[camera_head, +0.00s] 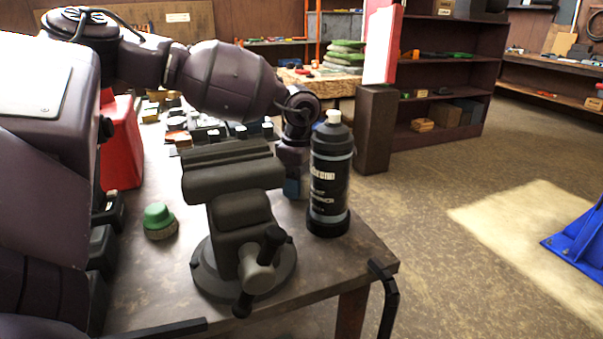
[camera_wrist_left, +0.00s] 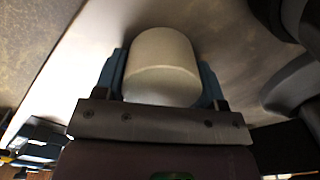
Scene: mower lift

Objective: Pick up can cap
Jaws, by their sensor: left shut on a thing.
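My left gripper (camera_head: 293,188) points down at the table, behind the vise and just left of the dark spray can (camera_head: 331,180). In the left wrist view its blue fingers are shut on a pale, rounded cylinder, the can cap (camera_wrist_left: 164,68). The cap is hidden in the head view, and I cannot tell whether it touches the table. The can stands upright near the table's right edge, with its pale nozzle bare. My right gripper is not in view.
A grey bench vise (camera_head: 240,220) stands in front of my left gripper. A green-topped round object (camera_head: 158,220) sits left of it. Small parts and a red container (camera_head: 121,145) lie farther back on the table (camera_head: 335,265). Shelves (camera_head: 450,85) stand beyond; the right floor is largely clear.

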